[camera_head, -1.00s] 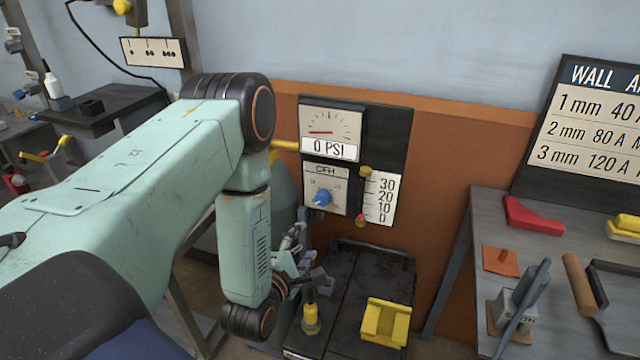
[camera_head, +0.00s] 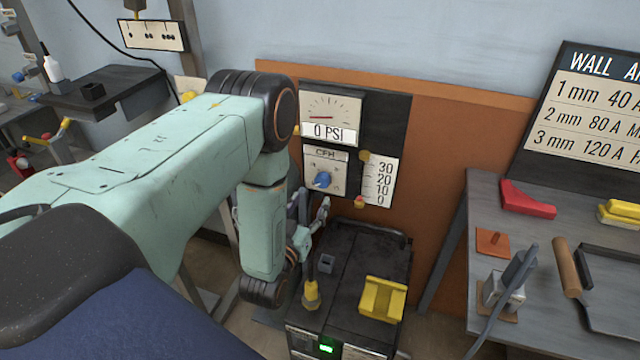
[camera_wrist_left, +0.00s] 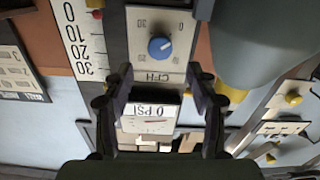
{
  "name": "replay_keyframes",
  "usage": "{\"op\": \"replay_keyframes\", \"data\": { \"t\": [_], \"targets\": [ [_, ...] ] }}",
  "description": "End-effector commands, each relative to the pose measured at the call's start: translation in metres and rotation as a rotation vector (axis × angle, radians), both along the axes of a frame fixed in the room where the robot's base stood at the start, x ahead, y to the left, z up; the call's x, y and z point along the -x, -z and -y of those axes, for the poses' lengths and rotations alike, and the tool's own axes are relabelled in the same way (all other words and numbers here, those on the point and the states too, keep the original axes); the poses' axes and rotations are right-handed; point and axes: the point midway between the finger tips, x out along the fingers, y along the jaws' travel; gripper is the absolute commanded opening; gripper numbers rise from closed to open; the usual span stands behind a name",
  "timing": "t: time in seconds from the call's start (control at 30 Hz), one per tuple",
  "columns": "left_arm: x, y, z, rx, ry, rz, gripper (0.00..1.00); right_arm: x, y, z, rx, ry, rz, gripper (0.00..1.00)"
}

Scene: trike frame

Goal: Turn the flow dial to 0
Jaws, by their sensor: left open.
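The blue flow dial (camera_head: 321,179) sits on a white CFH plate (camera_head: 338,163) on a dark wall panel. In the left wrist view the dial (camera_wrist_left: 160,48) lies ahead, between the directions of the two fingers. My left gripper (camera_head: 312,216) is below the dial and apart from it; in the wrist view its fingers (camera_wrist_left: 160,92) are spread and empty. A flow scale (camera_head: 379,180) marked 30, 20, 10, 0 is right of the dial, with a red bead (camera_head: 359,202) near the 0. The gauge above (camera_head: 331,116) reads 0 PSI. My right gripper is not in view.
A dark machine (camera_head: 345,265) with a yellow block (camera_head: 382,298) and a yellow-based plug (camera_head: 311,295) stands below the panel. A grey bench (camera_head: 530,250) with tools is at right. A grey cylinder (camera_wrist_left: 260,40) is beside the panel in the wrist view.

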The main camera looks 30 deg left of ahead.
Motion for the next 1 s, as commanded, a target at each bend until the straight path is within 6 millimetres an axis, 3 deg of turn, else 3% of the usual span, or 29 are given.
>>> {"op": "replay_keyframes", "data": {
  "t": [0.17, 0.6, 1.0],
  "targets": [
    [-0.011, 0.000, -0.003, -0.025, 0.000, -0.003, 0.58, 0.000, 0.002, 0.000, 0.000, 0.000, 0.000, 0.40],
    [-0.070, 0.000, -0.017, -0.022, 0.000, -0.004, 0.58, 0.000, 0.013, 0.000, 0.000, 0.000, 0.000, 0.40],
    [-0.076, 0.000, -0.018, -0.021, 0.000, -0.006, 0.56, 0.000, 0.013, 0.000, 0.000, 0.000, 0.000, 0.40]
  ]
}}
